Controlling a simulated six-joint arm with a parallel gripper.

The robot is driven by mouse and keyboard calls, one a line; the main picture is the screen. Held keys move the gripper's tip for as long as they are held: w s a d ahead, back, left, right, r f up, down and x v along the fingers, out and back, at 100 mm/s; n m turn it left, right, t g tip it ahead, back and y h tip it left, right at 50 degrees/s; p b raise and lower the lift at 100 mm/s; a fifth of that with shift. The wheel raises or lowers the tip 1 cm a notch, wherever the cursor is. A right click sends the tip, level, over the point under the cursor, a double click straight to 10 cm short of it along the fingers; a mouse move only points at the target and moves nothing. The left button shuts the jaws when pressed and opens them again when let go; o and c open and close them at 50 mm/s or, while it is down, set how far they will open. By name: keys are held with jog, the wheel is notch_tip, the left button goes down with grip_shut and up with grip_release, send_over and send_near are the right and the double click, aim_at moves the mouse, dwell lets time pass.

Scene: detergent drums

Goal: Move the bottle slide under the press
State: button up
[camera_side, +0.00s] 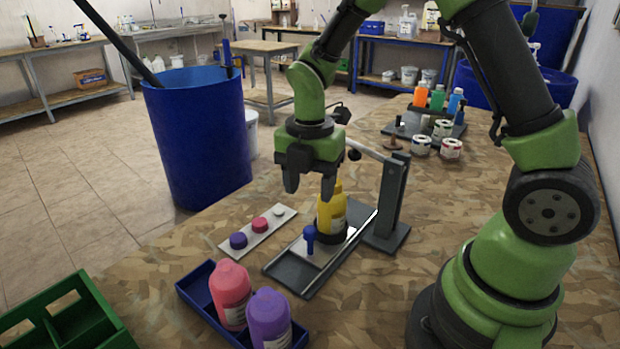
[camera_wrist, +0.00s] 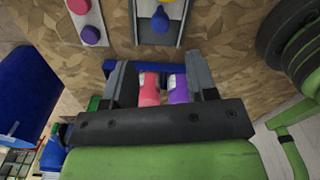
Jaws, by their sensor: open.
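The bottle slide (camera_side: 299,250) is a pale plate with an upright blue knob (camera_side: 310,238), in a dark railed track (camera_side: 292,273). A yellow bottle (camera_side: 332,212) stands on the slide in a dark holder. The knob also shows at the top of the wrist view (camera_wrist: 160,18). The press (camera_side: 391,195) is a grey column with a lever arm, standing at the far right end of the track. My gripper (camera_side: 309,190) is open and empty, pointing down above the slide, in front of the yellow bottle's top in the side view. Its fingers also show in the wrist view (camera_wrist: 160,70).
A pale strip (camera_side: 266,228) with several caps lies left of the track. A blue tray (camera_side: 196,291) holds a pink bottle (camera_side: 230,292) and a purple bottle (camera_side: 268,318). A green crate (camera_side: 105,318) is at lower left. A blue drum (camera_side: 197,135) stands beyond the table.

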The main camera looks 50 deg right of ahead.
aim_at(310, 229)
jog(key=shift+r, duration=0.55)
jog(key=shift+c, duration=1.4)
notch_tip(310, 229, down, 10)
jog(key=m+g+h, duration=0.1)
jog(key=m, duration=0.3)
jog(key=m+g+h, duration=0.1)
jog(key=m, duration=0.3)
jog(key=m+g+h, duration=0.1)
jog(key=m, duration=0.3)
jog(key=shift+w+a, duration=0.1)
